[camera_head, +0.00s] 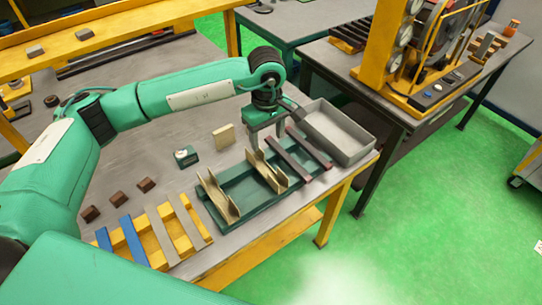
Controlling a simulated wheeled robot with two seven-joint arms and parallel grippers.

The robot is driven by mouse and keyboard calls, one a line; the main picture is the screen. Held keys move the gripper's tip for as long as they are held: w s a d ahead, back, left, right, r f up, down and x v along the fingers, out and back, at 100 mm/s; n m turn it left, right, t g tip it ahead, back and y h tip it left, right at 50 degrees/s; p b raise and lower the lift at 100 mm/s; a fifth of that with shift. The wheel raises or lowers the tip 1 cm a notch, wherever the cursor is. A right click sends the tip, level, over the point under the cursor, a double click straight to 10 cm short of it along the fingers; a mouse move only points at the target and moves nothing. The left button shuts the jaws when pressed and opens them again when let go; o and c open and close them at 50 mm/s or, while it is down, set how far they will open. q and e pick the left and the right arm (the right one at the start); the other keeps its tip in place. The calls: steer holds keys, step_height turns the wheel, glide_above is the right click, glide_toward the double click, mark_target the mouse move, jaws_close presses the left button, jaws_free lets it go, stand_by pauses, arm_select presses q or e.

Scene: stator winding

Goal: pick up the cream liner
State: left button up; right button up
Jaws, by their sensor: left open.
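A yellow rack (153,222) at the front of the table bears blue strips and two pale cream-grey strips. One pale strip (161,235) lies beside the blue ones, and another (190,221) lies further right. Which one is the cream liner I cannot tell for sure. My left gripper (267,143) points down over the back part of a dark green tray (241,192), well away from the rack. It is open, and I see nothing between its fingers. My right gripper is not in view.
The green tray holds upright tan holders (219,197) and dark red bars (287,159). A grey bin (338,132) stands right of it. A cream block (223,134), a small green box (186,156) and brown blocks (146,185) lie on the table.

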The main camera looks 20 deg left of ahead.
arm_select(q)
steer(key=p, duration=0.3)
glide_toward(267, 167)
steer(key=shift+s+d+f, duration=0.25)
steer(key=shift+s+f, duration=0.1)
steer(key=shift+s, duration=0.3)
steer(key=shift+s+d+f, duration=0.25)
steer(key=shift+s+f, duration=0.05)
steer(key=shift+s, duration=0.3)
steer(key=shift+w+f, duration=0.15)
steer(key=shift+f, duration=0.15)
steer(key=shift+a+f+p, duration=0.1)
steer(key=shift+f+p, duration=0.35)
steer(key=shift+f, duration=0.05)
step_height(267, 167, down, 3)
steer(key=shift+a+f+p, duration=0.1)
steer(key=shift+f+p, duration=0.05)
steer(key=shift+p, duration=0.75)
steer(key=shift+f, duration=0.5)
steer(key=c, duration=0.9)
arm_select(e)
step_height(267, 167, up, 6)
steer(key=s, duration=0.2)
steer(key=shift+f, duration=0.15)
